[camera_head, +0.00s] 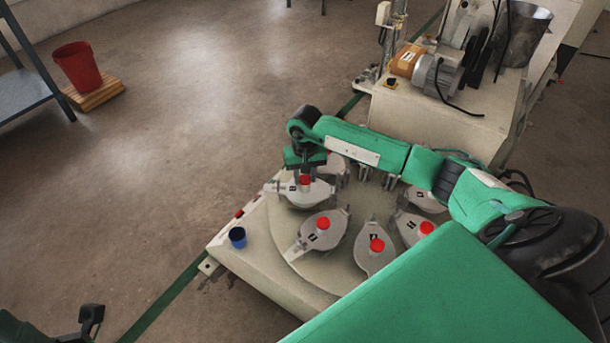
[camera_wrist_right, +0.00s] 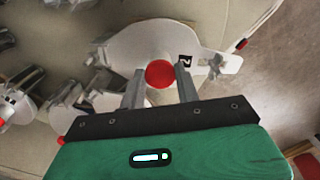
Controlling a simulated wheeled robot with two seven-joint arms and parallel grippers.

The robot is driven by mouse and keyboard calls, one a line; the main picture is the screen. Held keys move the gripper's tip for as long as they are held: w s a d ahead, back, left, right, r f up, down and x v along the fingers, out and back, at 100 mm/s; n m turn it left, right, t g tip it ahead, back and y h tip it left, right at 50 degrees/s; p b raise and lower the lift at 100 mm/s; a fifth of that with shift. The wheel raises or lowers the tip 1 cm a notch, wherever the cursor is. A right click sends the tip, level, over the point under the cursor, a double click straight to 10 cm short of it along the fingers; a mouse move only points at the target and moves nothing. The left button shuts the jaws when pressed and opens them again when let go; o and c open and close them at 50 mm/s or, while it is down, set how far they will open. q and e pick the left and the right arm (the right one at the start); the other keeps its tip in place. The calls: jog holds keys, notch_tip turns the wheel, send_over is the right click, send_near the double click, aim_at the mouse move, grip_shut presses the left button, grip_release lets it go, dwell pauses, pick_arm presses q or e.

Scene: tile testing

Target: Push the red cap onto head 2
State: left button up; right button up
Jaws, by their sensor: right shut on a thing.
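My right gripper (camera_head: 305,178) reaches down over a grey, pear-shaped head (camera_head: 318,193) at the far left of the round table. It is shut on a red cap (camera_head: 305,180). In the right wrist view the cap (camera_wrist_right: 159,74) sits between the two fingertips (camera_wrist_right: 160,84), over the head's pale round plate (camera_wrist_right: 150,42). A black-and-white label reading 2 (camera_wrist_right: 185,60) lies beside it. I cannot tell whether the cap is fully seated. Part of my left arm, dark at its end (camera_head: 92,314), shows at the bottom left; its finger state is unclear.
Other heads on the round table (camera_head: 290,240) carry red caps (camera_head: 323,223), (camera_head: 377,245), (camera_head: 427,227). A motor (camera_head: 438,75) is on the machine behind.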

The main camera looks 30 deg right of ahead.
jog(key=shift+f+b, duration=0.3)
jog(key=shift+f, duration=0.05)
dwell(0.6)
jog(key=o, duration=1.5)
jog(key=shift+r, duration=0.1)
jog(key=shift+r+p, duration=2.05)
jog(key=shift+r, duration=1.4)
grip_shut()
